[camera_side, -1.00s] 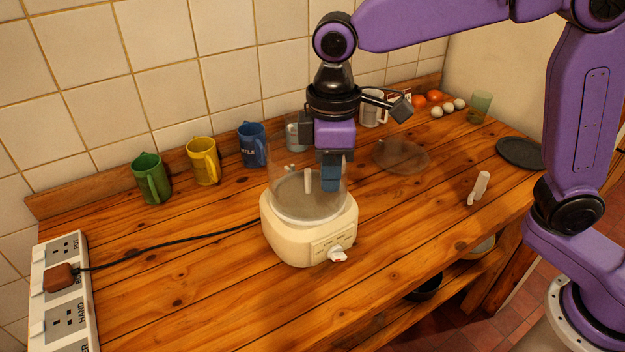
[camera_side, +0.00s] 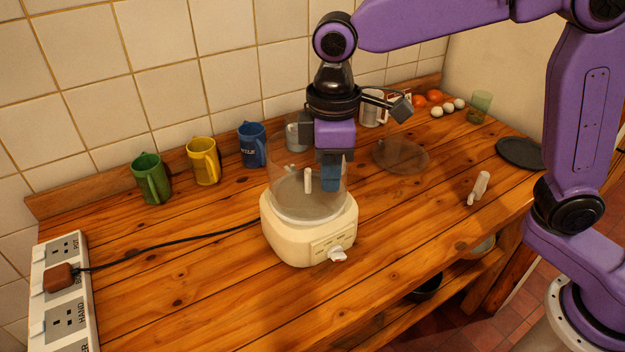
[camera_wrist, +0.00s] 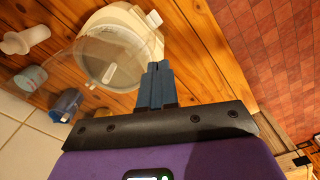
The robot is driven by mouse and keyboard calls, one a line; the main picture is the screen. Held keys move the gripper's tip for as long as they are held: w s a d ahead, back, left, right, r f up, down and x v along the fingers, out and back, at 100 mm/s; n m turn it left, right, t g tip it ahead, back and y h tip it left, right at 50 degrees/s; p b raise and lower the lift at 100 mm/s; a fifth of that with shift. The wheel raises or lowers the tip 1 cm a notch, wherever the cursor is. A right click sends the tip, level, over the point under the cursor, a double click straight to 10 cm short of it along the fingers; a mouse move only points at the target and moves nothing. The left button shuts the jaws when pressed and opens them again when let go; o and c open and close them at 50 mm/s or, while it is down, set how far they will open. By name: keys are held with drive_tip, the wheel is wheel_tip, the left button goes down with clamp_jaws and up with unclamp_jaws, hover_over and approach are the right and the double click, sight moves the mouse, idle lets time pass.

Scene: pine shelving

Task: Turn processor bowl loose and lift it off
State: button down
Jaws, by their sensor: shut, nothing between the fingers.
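The food processor has a cream base (camera_side: 290,236) with a white knob (camera_side: 337,254) on its front. Its clear bowl (camera_side: 285,178) sits upright on the base, with a white spindle (camera_side: 308,180) in the middle. The bowl also shows in the wrist view (camera_wrist: 97,68). My gripper (camera_side: 331,188) points down at the bowl's right side, its blue fingers shut and empty. In the wrist view its fingertips (camera_wrist: 159,66) overlap the bowl's edge. I cannot tell whether they touch the wall. The bowl's handle is not clearly visible.
Green (camera_side: 151,178), yellow (camera_side: 204,161) and blue (camera_side: 252,145) mugs stand along the wall. A clear round lid (camera_side: 400,155) and a white pusher (camera_side: 479,187) lie right. A black cord runs left to a socket strip (camera_side: 66,285). The counter's front left is clear.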

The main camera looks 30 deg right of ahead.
sight(343, 184)
idle(0.4)
drive_tip(key=shift+f, duration=1.75)
drive_tip(key=shift+s+d, duration=0.1)
drive_tip(key=shift+d, duration=1.05)
drive_tip(key=shift+d, duration=1.1)
idle(1.3)
drive_tip(key=shift+r, duration=2.55)
drive_tip(key=s+d+f, duration=0.3)
drive_tip(key=s+d, duration=0.5)
drive_tip(key=s, duration=0.2)
drive_tip(key=s+d+f, duration=0.4)
drive_tip(key=s+d, duration=0.5)
drive_tip(key=s, duration=0.1)
drive_tip(key=shift+d+n, duration=0.2)
drive_tip(key=shift+n, duration=0.1)
